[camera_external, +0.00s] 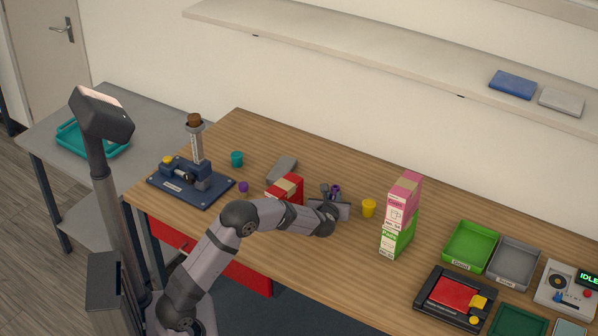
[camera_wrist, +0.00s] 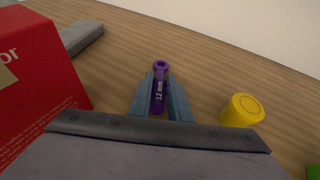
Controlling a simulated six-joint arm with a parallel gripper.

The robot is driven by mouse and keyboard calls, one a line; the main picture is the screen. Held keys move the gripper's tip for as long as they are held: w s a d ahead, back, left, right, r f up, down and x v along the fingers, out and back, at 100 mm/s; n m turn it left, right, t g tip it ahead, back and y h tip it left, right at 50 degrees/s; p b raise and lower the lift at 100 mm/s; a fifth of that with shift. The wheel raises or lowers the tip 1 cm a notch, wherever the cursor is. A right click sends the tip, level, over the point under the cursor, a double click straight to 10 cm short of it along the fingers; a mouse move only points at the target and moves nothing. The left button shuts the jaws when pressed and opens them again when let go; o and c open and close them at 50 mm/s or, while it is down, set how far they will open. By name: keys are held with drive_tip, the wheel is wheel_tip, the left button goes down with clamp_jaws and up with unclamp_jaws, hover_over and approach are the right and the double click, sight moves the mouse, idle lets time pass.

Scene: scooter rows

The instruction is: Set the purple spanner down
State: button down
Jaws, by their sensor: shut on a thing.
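The purple spanner (camera_wrist: 159,92), marked "12 mm", is held lengthwise between the two fingers of my gripper (camera_wrist: 160,98) in the wrist view, with its ring end pointing away from me. In the external view my gripper (camera_external: 331,193) is over the middle of the wooden table, and a small purple part of the spanner (camera_external: 336,188) shows at its fingers. The spanner's near end is hidden by the gripper body. I cannot tell whether the spanner touches the table.
A red box (camera_wrist: 38,75) stands close on the left and a yellow cup (camera_wrist: 242,110) on the right. A pink and green carton stack (camera_external: 400,215) stands farther right. A grey object (camera_external: 281,171) lies behind the red box. The wooden table (camera_external: 330,150) behind the gripper is clear.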

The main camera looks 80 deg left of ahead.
drive_tip(key=shift+f, duration=0.1)
drive_tip(key=c, duration=1.6)
unclamp_jaws()
drive_tip(key=shift+c, duration=0.2)
drive_tip(key=b+v, duration=0.1)
drive_tip(key=v, duration=1.1)
drive_tip(key=shift+r+b, duration=0.2)
drive_tip(key=shift+b, duration=0.1)
